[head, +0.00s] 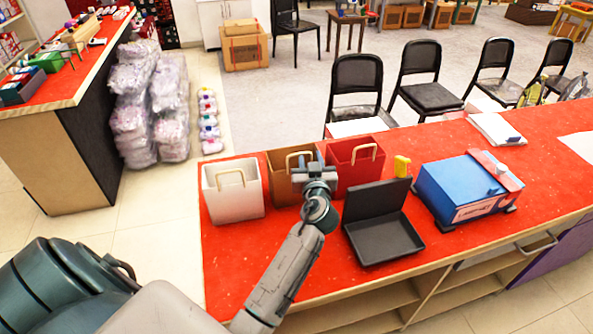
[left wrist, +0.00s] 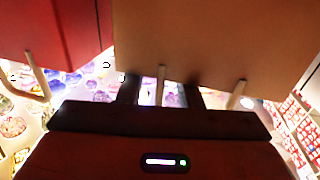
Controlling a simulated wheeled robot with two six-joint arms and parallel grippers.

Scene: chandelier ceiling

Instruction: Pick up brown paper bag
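The brown paper bag (head: 279,183) stands upright on the red counter, between a white bag (head: 236,196) and a red bag (head: 355,166). Its pale loop handle is partly hidden by my left gripper (head: 309,160). In the left wrist view the brown bag (left wrist: 210,40) fills the top and looks upside down. There the dark fingers of my left gripper (left wrist: 162,95) are apart, and one handle strand shows between them. I cannot tell whether they touch it. My right gripper is not in view.
A black open tray (head: 385,238), a yellow object (head: 402,166) and a blue box (head: 462,190) stand to the right on the counter (head: 285,270). Black chairs (head: 425,85) line its far side. The red bag (left wrist: 55,30) shows close by in the left wrist view.

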